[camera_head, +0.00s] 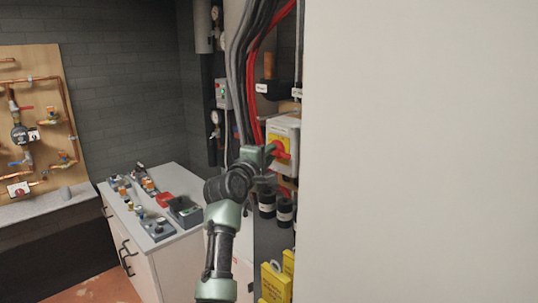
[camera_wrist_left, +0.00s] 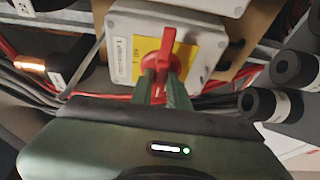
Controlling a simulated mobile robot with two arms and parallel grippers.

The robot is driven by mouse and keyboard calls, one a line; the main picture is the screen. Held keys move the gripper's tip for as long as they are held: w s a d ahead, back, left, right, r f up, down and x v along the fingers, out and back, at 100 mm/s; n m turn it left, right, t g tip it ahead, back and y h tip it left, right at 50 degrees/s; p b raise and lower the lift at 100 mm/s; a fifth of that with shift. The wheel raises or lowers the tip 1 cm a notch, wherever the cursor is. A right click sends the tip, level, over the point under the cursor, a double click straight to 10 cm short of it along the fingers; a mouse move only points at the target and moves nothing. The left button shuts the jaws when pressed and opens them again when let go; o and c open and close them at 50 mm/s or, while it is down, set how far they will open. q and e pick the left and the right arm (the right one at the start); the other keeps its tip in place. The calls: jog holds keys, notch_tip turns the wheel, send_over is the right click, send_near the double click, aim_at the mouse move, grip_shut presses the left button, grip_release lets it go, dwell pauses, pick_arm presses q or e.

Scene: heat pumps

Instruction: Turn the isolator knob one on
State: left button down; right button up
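The isolator knob (camera_head: 279,148) is red, on a yellow plate on a light grey box (camera_head: 286,126). In the left wrist view the red knob (camera_wrist_left: 166,48) stands out from its yellow plate, its handle lying nearly upright in the picture. My left gripper (camera_head: 268,153) is at the knob from the left. In the wrist view its two green fingers (camera_wrist_left: 164,80) lie close on either side of the red handle and look shut on it. The fingertips partly hide the knob's lower part. My right gripper is in neither view.
A large pale panel (camera_head: 420,150) fills the right of the head view, close beside the isolator box. Black cylinders (camera_wrist_left: 292,68) and red and grey cables (camera_head: 262,60) surround the box. Yellow boxes (camera_head: 276,281) are below. A white cabinet (camera_head: 180,252) with small parts stands left.

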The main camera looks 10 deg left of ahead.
pick_arm(q)
jog(key=shift+f, duration=0.1)
jog(key=shift+w+a+f+m+t+h+b, duration=0.15)
jog(key=shift+m+h+b, duration=1.3)
jog(key=shift+m+b, duration=2.6)
jog(key=shift+a+f+m+t+h+b, duration=0.2)
jog(key=shift+m+h+b, duration=1.3)
jog(key=shift+m+b, duration=2.5)
jog(key=shift+w+a+f+m+t+h+b, duration=0.2)
jog(key=shift+m+h+b, duration=1.25)
jog(key=shift+m+b, duration=2.55)
jog(key=shift+s+d+r+n+b, duration=0.15)
jog(key=shift+n+b, duration=0.5)
jog(key=shift+b, duration=0.4)
jog(key=c, duration=1.4)
grip_release()
jog(key=shift+o, duration=0.2)
